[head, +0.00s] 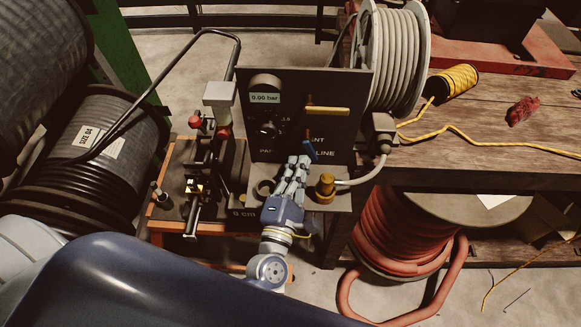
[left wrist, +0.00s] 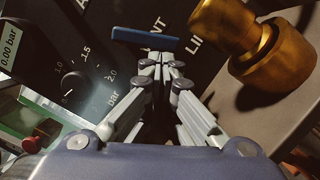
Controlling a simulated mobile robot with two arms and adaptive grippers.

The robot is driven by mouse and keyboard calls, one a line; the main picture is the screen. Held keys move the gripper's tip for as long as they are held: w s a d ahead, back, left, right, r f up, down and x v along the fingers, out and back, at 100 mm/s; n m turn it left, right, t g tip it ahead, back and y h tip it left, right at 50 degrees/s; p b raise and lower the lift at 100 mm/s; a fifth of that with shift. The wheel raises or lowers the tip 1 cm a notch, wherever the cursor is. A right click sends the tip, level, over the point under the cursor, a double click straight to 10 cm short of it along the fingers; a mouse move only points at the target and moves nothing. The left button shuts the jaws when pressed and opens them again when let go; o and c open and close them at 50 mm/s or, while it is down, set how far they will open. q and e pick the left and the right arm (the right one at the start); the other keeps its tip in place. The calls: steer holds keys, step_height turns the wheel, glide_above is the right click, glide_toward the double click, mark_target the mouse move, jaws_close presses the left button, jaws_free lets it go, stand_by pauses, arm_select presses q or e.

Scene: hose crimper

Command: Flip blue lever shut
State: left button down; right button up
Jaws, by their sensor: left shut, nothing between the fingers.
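The blue lever (head: 310,150) sits on the lower part of the dark panel (head: 270,90), slanting down to the right in the head view. In the left wrist view the blue lever (left wrist: 145,38) lies across the picture just beyond my fingertips. My left gripper (head: 299,161) is shut and empty, its tips close to the lever in front of the panel. The tips also show in the left wrist view (left wrist: 161,60); I cannot tell whether they touch the lever. My right gripper is not in view.
A yellow lever (head: 328,111) lies horizontal above the blue one. A brass fitting (head: 325,187) stands right of my gripper and shows large in the wrist view (left wrist: 255,45). The display (head: 265,98) reads 0.00 bar. A hose reel (head: 397,60) stands at right, the crimper (head: 200,165) at left.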

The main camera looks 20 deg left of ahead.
arm_select(q)
steer(key=shift+w+d+f+n+b, duration=0.15)
steer(key=shift+d+n+b, duration=0.15)
steer(key=shift+n+b, duration=0.35)
steer(key=shift+d+f+n+b, duration=0.15)
steer(key=shift+d+n+b, duration=0.15)
steer(key=shift+n+b, duration=0.3)
steer(key=shift+w+d+r+n+t+y+b, duration=0.15)
steer(key=shift+d+n+y+b, duration=0.1)
steer(key=shift+n+b, duration=0.35)
steer(key=shift+d+r+n+t+y+b, duration=0.15)
steer(key=shift+d+n+y+b, duration=0.1)
steer(key=shift+n+b, duration=0.25)
steer(key=shift+f, duration=0.1)
steer(key=v, duration=1.2)
